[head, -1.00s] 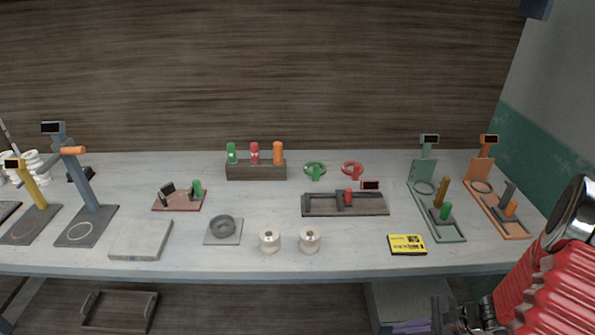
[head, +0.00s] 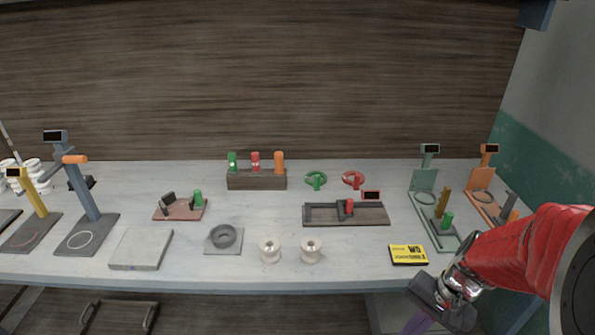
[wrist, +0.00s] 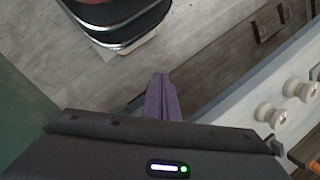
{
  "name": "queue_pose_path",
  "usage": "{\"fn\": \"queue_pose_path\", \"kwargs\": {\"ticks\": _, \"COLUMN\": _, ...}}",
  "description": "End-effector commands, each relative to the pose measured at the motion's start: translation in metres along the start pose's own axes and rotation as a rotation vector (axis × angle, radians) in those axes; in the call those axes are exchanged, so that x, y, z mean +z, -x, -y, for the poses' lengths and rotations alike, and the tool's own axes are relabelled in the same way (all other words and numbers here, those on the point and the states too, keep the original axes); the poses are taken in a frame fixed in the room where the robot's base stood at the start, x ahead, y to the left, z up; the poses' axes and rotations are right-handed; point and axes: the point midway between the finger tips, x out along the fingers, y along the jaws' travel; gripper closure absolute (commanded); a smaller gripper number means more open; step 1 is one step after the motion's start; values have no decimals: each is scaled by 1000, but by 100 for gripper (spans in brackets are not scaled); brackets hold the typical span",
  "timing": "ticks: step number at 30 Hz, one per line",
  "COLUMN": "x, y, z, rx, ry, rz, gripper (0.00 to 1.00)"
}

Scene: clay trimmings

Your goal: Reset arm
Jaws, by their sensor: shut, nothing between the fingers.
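My red-sleeved arm enters the head view from the right. My gripper (head: 417,324) hangs at the lower right, by the front edge of the workbench (head: 330,255), with its purple fingers pointing down. In the wrist view its purple fingers (wrist: 162,98) are pressed together with nothing between them. The yellow box (head: 407,254) on the bench is just up and left of the gripper's dark body. Part of the bench's right front edge is hidden behind my arm.
Two white spools (head: 270,249) stand near the front edge. Green (head: 440,215) and orange (head: 484,199) stands are near my arm. A slotted dark board (head: 330,217) lies mid-bench.

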Motion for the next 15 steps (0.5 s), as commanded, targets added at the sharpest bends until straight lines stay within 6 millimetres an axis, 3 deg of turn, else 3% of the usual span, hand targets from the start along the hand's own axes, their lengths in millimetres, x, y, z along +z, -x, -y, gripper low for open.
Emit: {"fn": "queue_pose_path", "kwargs": {"ticks": 15, "x": 40, "y": 67, "z": 16, "rx": 161, "ry": 366, "rz": -228, "gripper": 100}}
